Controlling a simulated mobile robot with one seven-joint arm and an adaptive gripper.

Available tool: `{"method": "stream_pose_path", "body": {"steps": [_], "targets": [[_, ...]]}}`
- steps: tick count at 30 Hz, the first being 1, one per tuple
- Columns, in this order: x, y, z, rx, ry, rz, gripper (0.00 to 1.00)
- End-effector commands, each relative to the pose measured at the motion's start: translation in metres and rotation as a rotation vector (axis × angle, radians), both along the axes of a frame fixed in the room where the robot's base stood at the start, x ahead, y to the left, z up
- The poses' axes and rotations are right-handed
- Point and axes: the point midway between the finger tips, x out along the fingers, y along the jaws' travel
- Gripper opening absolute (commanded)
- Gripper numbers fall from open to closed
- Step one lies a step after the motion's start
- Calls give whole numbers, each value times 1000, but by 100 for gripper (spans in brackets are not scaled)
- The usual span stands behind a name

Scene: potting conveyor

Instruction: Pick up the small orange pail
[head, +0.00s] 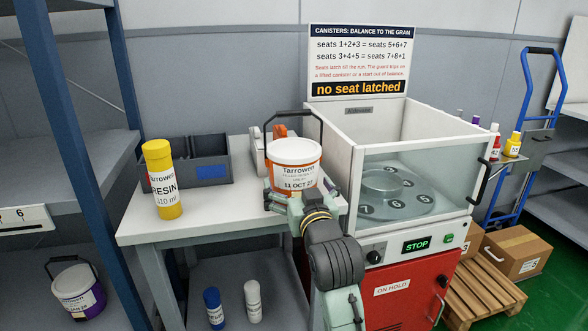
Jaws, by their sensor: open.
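The small orange pail (295,178) stands on the white table near its right end. It has a white lid, a white label reading Tarrowen and 11 OCT, and orange showing around the label. Its dark handle stands raised above the lid. My gripper (291,198) is at the near, lower side of the pail, with its pale green fingers open at the pail's lower part. The arm and gripper hide part of the pail's base. I cannot tell whether the fingers touch it.
A yellow resin cartridge (162,180) and a grey bin (187,163) stand left on the table (215,216). An orange-and-white object (257,150) is behind the pail. The white canister machine (352,215) stands close on the right. A purple pail (78,290) sits on the lower left shelf.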

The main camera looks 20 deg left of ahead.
Motion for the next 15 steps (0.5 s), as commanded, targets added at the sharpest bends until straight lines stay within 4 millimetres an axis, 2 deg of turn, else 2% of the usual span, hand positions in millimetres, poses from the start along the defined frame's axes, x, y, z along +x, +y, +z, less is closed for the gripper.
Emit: {"method": "stream_pose_path", "body": {"steps": [7, 15], "targets": [[31, 19, 1, -1, 0, 0, 100], [37, 23, 0, -1, -1, 0, 100]]}}
